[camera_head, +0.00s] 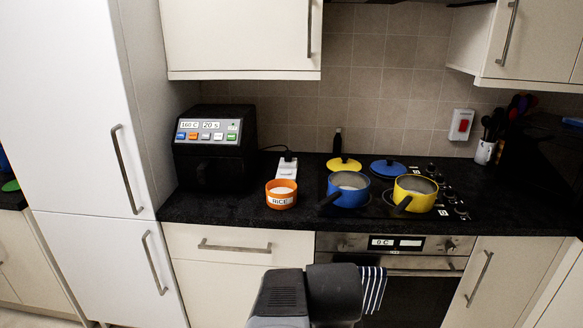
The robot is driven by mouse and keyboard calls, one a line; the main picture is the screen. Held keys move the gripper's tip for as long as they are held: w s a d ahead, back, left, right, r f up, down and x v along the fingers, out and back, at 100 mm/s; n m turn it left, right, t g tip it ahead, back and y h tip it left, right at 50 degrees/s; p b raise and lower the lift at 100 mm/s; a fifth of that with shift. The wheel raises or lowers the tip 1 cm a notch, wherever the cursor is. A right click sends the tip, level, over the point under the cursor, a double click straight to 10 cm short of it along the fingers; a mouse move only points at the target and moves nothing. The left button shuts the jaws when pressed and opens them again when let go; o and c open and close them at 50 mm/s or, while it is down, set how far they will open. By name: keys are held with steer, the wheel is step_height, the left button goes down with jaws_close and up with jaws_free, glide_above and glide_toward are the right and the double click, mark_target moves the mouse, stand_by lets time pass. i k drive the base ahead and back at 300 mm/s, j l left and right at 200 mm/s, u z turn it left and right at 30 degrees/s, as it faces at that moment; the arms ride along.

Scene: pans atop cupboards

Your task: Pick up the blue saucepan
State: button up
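The blue saucepan (348,189) stands upright on the black hob, left of a yellow saucepan (415,193). Its dark handle points toward the front left, and its pale inside shows from above. A blue lid (388,168) lies behind, between the two pans. Part of my grey and black arm shows at the bottom centre, in front of the oven and well short of the pan. My gripper's fingers do not show.
An orange rice bowl (281,194) sits left of the blue saucepan. A yellow lid (344,163) lies behind the pan. A black air fryer (215,146) stands at the left. A striped towel (373,288) hangs on the oven handle. Wall cupboards (240,38) overhang the counter.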

mark_target(346, 188)
steer(key=i+j+z, duration=0.2)
steer(key=i+z, duration=0.2)
steer(key=i+j+z, duration=0.4)
steer(key=i, duration=0.2)
